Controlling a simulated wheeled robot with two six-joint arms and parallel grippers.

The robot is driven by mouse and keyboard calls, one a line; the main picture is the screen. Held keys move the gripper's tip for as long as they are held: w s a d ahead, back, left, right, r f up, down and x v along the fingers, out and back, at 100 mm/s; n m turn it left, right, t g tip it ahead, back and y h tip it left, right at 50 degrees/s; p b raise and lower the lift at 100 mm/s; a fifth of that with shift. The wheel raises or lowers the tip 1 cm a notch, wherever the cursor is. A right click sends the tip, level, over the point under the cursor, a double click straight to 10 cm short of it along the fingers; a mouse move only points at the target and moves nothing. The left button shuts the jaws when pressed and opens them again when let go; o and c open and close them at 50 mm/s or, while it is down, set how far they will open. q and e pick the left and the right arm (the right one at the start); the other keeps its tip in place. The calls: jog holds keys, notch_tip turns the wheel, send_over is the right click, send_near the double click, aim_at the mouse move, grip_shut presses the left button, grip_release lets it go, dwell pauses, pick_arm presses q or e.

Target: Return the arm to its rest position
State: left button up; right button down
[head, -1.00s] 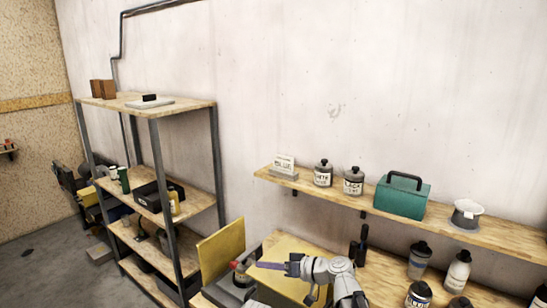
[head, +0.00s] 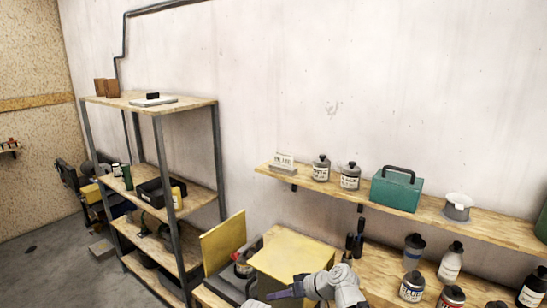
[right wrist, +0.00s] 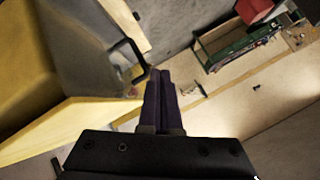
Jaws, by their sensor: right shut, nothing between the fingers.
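My right arm comes in at the bottom of the head view. Its right gripper (head: 270,296) points left, low in front of a yellow box (head: 296,256) on the workbench. In the right wrist view the two dark purple fingers (right wrist: 159,98) lie together, shut, with nothing between them. A yellow surface and a grey surface show to the left of the fingers there. My left gripper is not in view.
A shelf unit (head: 150,104) stands at the left. A wall shelf (head: 400,207) carries tins and a green toolbox (head: 396,189). Several bottles, one of them white (head: 450,262), stand on the bench at the right. A yellow panel (head: 223,241) stands upright beside the box.

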jog(key=s+d+f+m+g+h, duration=0.2)
jog(key=s+d+f+m+h, duration=0.1)
jog(key=s+d+f+h, duration=0.4)
jog(key=s+d+f+m+g+h, duration=0.1)
jog(key=s+d+f+m+h, duration=0.15)
jog(key=s+d, duration=0.45)
pick_arm(q)
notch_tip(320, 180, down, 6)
jog(key=b, duration=0.6)
pick_arm(e)
jog(key=s+a+f+n+g+h, duration=0.1)
jog(key=s+a+f+n, duration=0.2)
jog(key=a, duration=0.5)
notch_tip(320, 180, down, 2)
jog(key=shift+s+a+f+n, duration=0.2)
jog(key=shift+s+a+n, duration=0.15)
jog(key=shift+n, duration=0.2)
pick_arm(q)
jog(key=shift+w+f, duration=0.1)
pick_arm(e)
jog(key=shift+w+h, duration=0.1)
jog(key=shift+h, duration=0.15)
